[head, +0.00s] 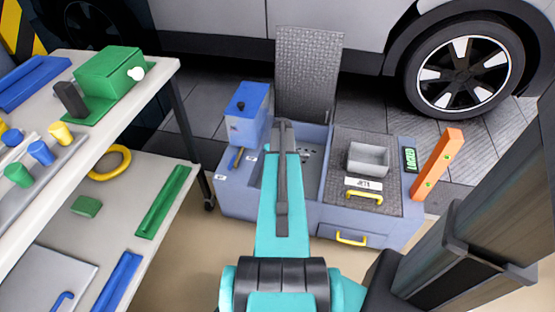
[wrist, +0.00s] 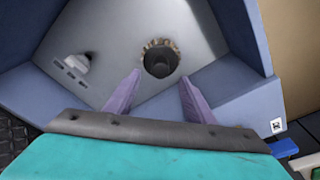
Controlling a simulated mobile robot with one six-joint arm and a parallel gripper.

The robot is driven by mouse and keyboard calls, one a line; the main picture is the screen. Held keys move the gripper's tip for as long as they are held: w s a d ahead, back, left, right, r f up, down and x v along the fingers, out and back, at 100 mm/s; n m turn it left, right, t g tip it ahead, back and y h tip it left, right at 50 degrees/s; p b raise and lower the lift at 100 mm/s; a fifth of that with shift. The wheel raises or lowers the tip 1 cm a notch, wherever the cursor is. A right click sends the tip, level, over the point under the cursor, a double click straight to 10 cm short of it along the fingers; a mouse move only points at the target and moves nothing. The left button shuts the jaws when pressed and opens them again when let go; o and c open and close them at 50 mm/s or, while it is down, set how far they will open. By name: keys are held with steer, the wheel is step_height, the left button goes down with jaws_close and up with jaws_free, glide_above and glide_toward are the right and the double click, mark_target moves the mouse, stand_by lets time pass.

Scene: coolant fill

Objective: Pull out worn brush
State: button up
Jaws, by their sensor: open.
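In the wrist view, a dark round piece with a ragged tan bristle ring (wrist: 160,60), which looks like the worn brush, sits in the grey floor of an open bay. Whether it stands up or is sunk in is hard to tell. My gripper (wrist: 159,86) is open and empty. Its two purple fingers are spread left and right, just on the near side of the bristle ring, apart from it. In the head view, my arm reaches into the open bay of the blue-grey unit (head: 265,205) and hides the brush and fingertips.
The bay's raised textured lid (head: 309,75) stands behind. A blue box (head: 247,112) is left of the bay. A white-topped workbench (head: 110,115) stands left.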

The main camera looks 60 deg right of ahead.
steer(key=shift+w+d+f+b, duration=0.1)
steer(key=shift+w+f+b, duration=0.05)
steer(key=shift+f, duration=1)
steer(key=shift+w+d+f+b, duration=0.1)
steer(key=shift+w+f+b, duration=0.1)
steer(key=shift+f, duration=1)
steer(key=shift+w+d+f+b, duration=0.1)
steer(key=shift+w+f, duration=0.05)
steer(key=shift+f, duration=1)
steer(key=shift+c, duration=0.4)
steer(key=c, duration=1.1)
steer(key=o, duration=0.3)
steer(key=shift+c, duration=0.2)
steer(key=shift+r, duration=0.45)
steer(key=shift+r+p, duration=1.95)
steer(key=shift+r, duration=1.4)
